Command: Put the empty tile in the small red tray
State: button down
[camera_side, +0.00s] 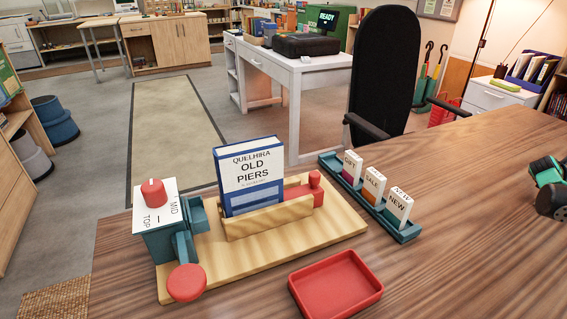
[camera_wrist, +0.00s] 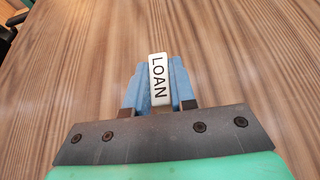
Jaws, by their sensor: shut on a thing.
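In the wrist view my gripper (camera_wrist: 160,105) is shut on a white tile (camera_wrist: 159,80) with LOAN in black letters. Blue finger pads press on both its sides, with only brown wood grain behind it. The small red tray (camera_side: 336,284) lies bare on the wooden table in the side view. A teal rack (camera_side: 405,235) beyond it holds a partly legible tile (camera_side: 351,168), a SALE tile (camera_side: 373,185) and a NEW tile (camera_side: 398,207). I see no blank tile. The held tile does not show in the side view.
Left of the tray, a wooden base (camera_side: 330,238) carries a book (camera_side: 249,175), a red clamp (camera_side: 315,187) and a teal box (camera_side: 165,243) with a red knob (camera_side: 153,192). A red disc (camera_side: 187,282) sits at its front. Table right of the tray is clear.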

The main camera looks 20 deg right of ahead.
jog(key=shift+f, duration=0.1)
jog(key=c, duration=0.7)
grip_release()
